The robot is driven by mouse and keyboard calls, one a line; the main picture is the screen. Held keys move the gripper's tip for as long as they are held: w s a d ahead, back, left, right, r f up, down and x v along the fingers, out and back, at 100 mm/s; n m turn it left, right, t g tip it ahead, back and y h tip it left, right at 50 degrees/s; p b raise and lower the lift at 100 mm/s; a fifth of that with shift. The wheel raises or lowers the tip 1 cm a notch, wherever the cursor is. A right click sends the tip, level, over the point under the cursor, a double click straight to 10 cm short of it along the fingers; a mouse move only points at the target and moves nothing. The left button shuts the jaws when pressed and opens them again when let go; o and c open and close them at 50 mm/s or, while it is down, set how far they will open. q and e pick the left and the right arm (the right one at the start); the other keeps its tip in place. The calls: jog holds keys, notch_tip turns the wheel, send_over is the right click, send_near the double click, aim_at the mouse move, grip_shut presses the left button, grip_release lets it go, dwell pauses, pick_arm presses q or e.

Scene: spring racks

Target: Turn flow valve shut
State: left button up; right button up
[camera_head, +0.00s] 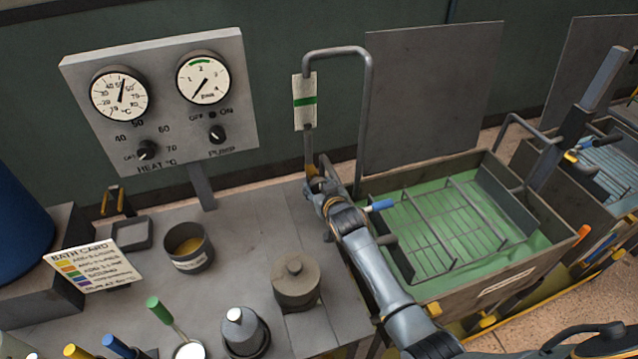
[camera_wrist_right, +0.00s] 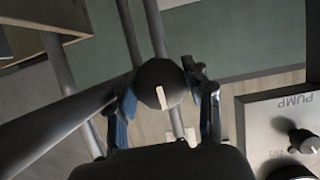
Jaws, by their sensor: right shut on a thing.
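The flow valve knob (camera_wrist_right: 160,84) is round and black with a pale pointer line, in the middle of the right wrist view. My right gripper (camera_wrist_right: 166,98) is shut on it, one finger on each side. In the head view the right gripper (camera_head: 318,184) is at the pipe (camera_head: 367,110) behind the bench and hides the knob. The right-hand dial (camera_head: 203,78) has a green band near 2, and its needle slants toward the lower left. A white tag with a green band (camera_head: 304,101) hangs above the gripper. My left gripper is not in view.
The panel also carries a temperature dial (camera_head: 120,94), a heat knob (camera_head: 147,151) and a pump knob (camera_head: 217,134). A green bath with a wire rack (camera_head: 455,232) stands right of my arm. A lidded pot (camera_head: 296,283) and a cup (camera_head: 188,247) stand on the bench.

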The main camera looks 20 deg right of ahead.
jog(key=shift+m, duration=0.3)
dwell(0.4)
jog(key=o, duration=1)
jog(key=shift+c, duration=0.2)
jog(key=shift+o, duration=0.9)
jog(key=shift+a+f, duration=0.1)
jog(key=shift+a, duration=0.05)
jog(key=shift+d, duration=0.2)
jog(key=shift+s, duration=0.15)
